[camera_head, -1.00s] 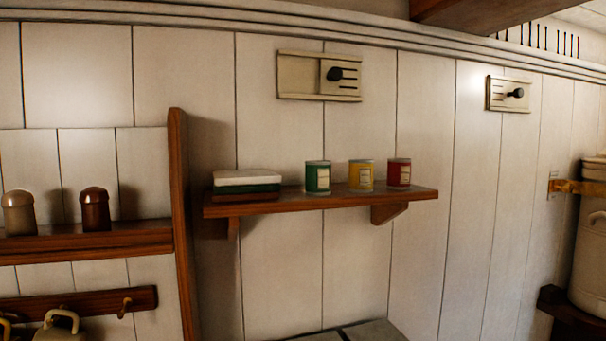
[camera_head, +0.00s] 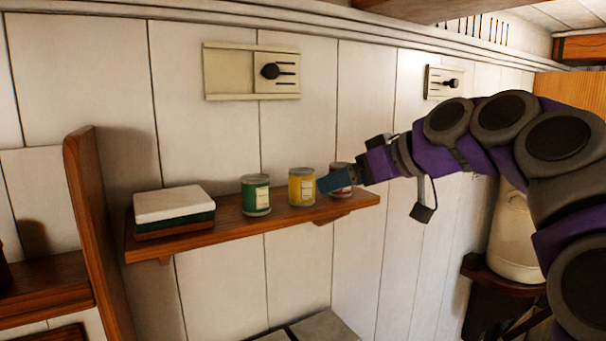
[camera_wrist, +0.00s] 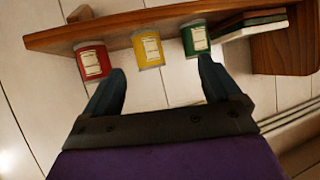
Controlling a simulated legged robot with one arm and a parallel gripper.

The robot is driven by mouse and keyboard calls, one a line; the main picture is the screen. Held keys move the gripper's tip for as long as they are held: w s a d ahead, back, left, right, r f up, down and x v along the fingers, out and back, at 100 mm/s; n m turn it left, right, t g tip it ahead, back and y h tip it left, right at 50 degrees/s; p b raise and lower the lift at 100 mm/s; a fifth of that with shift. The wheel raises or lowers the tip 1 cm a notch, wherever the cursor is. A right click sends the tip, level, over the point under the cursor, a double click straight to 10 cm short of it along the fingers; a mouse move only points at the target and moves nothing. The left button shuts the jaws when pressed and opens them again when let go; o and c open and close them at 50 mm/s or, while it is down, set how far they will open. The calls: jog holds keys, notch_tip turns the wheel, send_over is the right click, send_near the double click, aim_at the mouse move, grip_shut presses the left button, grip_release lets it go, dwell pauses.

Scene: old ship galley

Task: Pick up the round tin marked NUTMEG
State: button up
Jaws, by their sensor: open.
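Three round tins with pale labels stand in a row on a wooden shelf (camera_head: 230,222): green (camera_head: 256,196), yellow (camera_head: 302,187) and red (camera_head: 343,168). The label words are too small to read, so I cannot tell which is NUTMEG. My gripper (camera_head: 326,184) reaches in from the right and partly hides the red tin. In the wrist view, which is turned over, my gripper (camera_wrist: 160,76) is open and empty. The yellow tin (camera_wrist: 148,48) shows between the fingers, beyond the tips. The red tin (camera_wrist: 92,60) is by the left finger, the green tin (camera_wrist: 195,39) by the right.
A stack of books or boxes (camera_head: 174,205) lies at the shelf's left end. A wooden upright (camera_head: 92,215) stands left of the shelf. A vent plate (camera_head: 228,71) is on the wall above. A pale canister (camera_head: 514,240) stands at right, behind my arm.

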aim_at(305, 171)
notch_tip(305, 171, up, 4)
jog(key=w+d+f+t, duration=0.1)
jog(key=w, duration=0.2)
jog(key=shift+n, duration=0.3)
jog(key=x, duration=0.3)
jog(key=p+x, duration=0.1)
jog(key=x, duration=0.3)
jog(key=r+x, duration=0.1)
jog(key=x, duration=0.3)
jog(key=shift+s+a+f+p, duration=0.1)
jog(key=shift+s+a+p, duration=0.05)
jog(key=shift+a+p, duration=0.3)
jog(key=shift+d+f+p+x, duration=0.1)
jog(key=shift+p+x, duration=0.1)
jog(key=shift+x, duration=0.75)
jog(key=shift+d+f+p+x, duration=0.15)
jog(key=shift+p+x, duration=0.05)
jog(key=shift+x, duration=0.8)
jog(key=shift+w+a, duration=0.35)
jog(key=shift+s+a, duration=0.2)
jog(key=shift+a, duration=0.1)
jog(key=shift+c, duration=1.3)
jog(key=shift+w+d+y, duration=0.1)
jog(key=shift+d+y, duration=0.2)
jog(key=c, duration=0.6)
jog(key=shift+c, duration=1.3)
jog(key=shift+a+r, duration=0.1)
jog(key=shift+a, duration=0.05)
